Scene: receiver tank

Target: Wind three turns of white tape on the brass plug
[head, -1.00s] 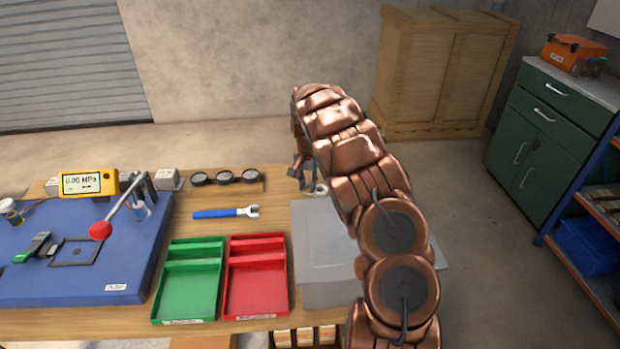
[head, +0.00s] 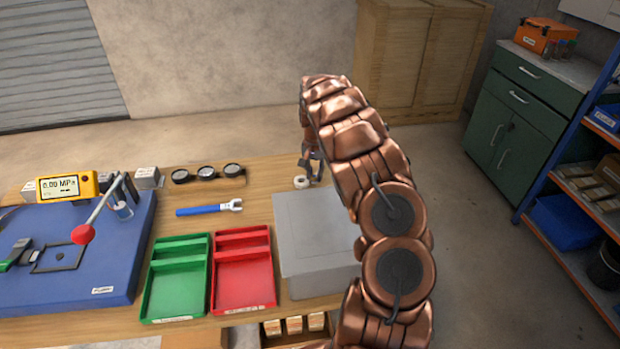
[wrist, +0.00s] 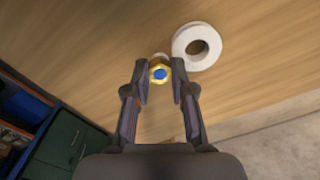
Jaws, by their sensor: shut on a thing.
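The brass plug (wrist: 159,72), a gold hexagon with a blue centre, sits between my fingertips in the wrist view. My gripper (wrist: 159,74) is shut on it; it also shows in the head view (head: 312,166), over the far right part of the bench. The white tape roll (wrist: 197,46) lies just beyond and to the right of the plug in the wrist view. In the head view the roll (head: 302,182) is just below and left of my gripper. A small whitish bit shows behind the plug; I cannot tell whether it is tape. The plug is hidden in the head view.
A grey box (head: 315,240) stands in front of the roll, partly behind my arm. A blue-handled wrench (head: 208,208), a green tray (head: 176,285), a red tray (head: 243,275) and a blue test board (head: 100,265) lie left. Bare bench (head: 262,205) lies between wrench and roll.

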